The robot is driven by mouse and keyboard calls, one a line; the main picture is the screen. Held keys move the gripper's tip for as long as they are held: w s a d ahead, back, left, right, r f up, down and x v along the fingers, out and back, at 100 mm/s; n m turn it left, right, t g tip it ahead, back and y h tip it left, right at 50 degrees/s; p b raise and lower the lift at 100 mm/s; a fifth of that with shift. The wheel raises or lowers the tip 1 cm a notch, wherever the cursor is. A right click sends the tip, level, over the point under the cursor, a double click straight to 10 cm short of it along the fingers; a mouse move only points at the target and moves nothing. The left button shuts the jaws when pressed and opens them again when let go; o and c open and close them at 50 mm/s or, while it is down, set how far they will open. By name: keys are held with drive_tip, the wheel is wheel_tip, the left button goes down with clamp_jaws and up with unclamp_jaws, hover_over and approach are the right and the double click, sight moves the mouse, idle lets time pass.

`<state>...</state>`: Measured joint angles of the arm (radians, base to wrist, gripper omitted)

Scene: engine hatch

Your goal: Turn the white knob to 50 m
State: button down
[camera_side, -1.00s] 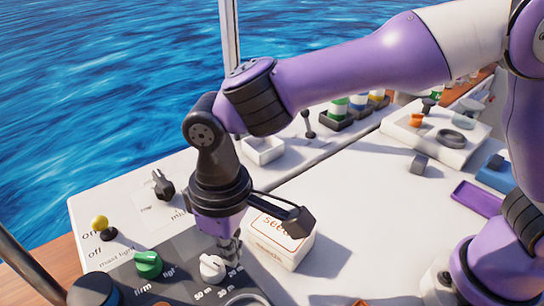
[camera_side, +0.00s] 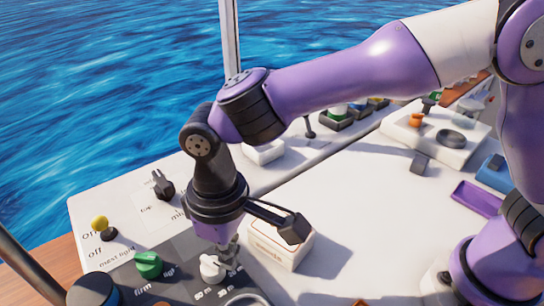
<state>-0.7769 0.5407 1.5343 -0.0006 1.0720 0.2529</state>
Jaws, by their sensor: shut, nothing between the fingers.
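The white knob (camera_side: 211,268) sits on the dark panel (camera_side: 185,287) at the bottom of the side view. Small white markings ending in "m" are printed in front of it; which one it points to is too small to tell. My gripper (camera_side: 231,262) points down just right of the knob, with its fingers shut and empty. The fingertips are very close to the knob's right side; I cannot tell whether they touch it.
A green knob (camera_side: 148,264) is left of the white knob. A yellow-topped lever (camera_side: 100,224) and a black knob (camera_side: 162,185) stand further back. A white box (camera_side: 278,243) stands right of my gripper. The white surface further right is mostly clear.

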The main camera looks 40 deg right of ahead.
drive_tip(key=shift+s+a, duration=0.25)
drive_tip(key=shift+a, duration=0.2)
drive_tip(key=shift+s+a, duration=0.15)
drive_tip(key=shift+a, duration=0.05)
drive_tip(key=shift+s+a, duration=0.1)
drive_tip(key=shift+a, duration=0.2)
drive_tip(key=shift+a, duration=0.1)
idle(0.4)
drive_tip(key=shift+s, duration=0.1)
drive_tip(key=shift+s, duration=0.3)
wheel_tip(320, 180, up, 6)
idle(0.4)
